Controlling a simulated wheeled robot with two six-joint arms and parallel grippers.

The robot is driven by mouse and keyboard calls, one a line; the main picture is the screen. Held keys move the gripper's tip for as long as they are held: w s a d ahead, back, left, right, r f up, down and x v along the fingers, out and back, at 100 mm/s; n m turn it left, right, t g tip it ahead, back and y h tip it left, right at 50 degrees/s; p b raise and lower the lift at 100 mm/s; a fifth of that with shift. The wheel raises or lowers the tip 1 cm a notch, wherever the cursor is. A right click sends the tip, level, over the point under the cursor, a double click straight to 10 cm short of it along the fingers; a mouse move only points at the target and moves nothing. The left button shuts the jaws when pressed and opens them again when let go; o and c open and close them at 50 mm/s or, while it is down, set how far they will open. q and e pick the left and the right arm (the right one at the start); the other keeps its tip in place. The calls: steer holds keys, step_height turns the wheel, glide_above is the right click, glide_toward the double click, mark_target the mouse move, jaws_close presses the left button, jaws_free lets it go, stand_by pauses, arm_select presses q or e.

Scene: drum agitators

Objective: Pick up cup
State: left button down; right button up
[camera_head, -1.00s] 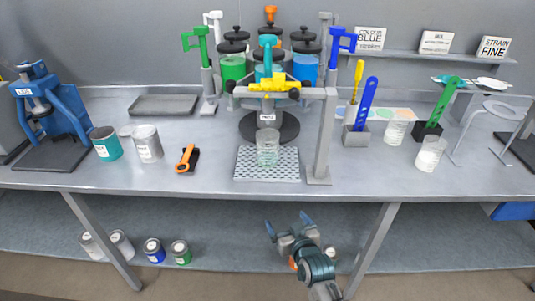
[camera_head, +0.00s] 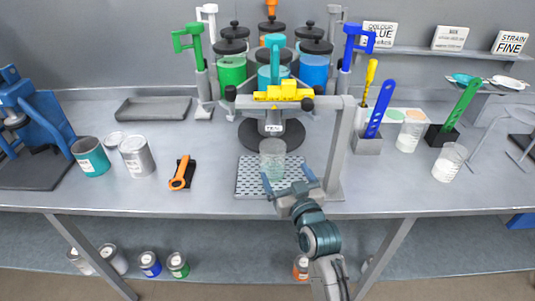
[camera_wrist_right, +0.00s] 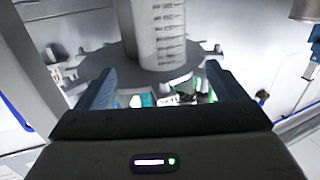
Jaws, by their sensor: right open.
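A clear cup (camera_head: 272,157) stands upright on the perforated grey drip tray (camera_head: 246,184), under the yellow-topped dispenser frame (camera_head: 275,97). My right gripper (camera_head: 288,181) is open and empty at the tray's front edge, in front of and slightly right of the cup, fingers pointing toward it. In the right wrist view its two fingers (camera_wrist_right: 165,88) are spread apart. A pale cylinder with graduation marks (camera_wrist_right: 158,32) shows beyond them; I cannot tell whether it is the cup. Two more clear cups, one at the back (camera_head: 409,137) and one nearer (camera_head: 449,163), stand to the right. My left gripper is not in view.
The frame's grey post (camera_head: 339,150) stands close right of the cup and my right gripper. An orange-handled tool (camera_head: 180,174) and paint cans (camera_head: 90,156) lie left. A holder with a blue scraper (camera_head: 367,143) stands right. The bench front between is clear.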

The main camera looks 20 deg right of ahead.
mark_target(278, 158)
steer(key=w, duration=0.3)
steer(key=shift+a+r+p, duration=0.1)
steer(key=shift+r+p, duration=0.2)
steer(key=shift+p, duration=0.1)
steer(key=shift+w+r+p, duration=0.2)
steer(key=shift+w+p, duration=0.1)
steer(key=shift+w, duration=0.8)
steer(key=shift+w+f, duration=0.1)
steer(key=shift+w, duration=0.25)
steer(key=w, duration=0.1)
steer(key=w+p, duration=0.1)
steer(key=w, duration=0.1)
steer(key=w+p, duration=0.1)
steer(key=shift+w+a, duration=0.2)
steer(key=shift+a, duration=0.05)
steer(key=shift+w, duration=0.3)
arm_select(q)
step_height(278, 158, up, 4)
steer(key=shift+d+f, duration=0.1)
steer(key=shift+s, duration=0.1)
arm_select(e)
steer(key=shift+c, duration=0.4)
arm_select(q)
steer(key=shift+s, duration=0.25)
arm_select(e)
steer(key=c, duration=1.3)
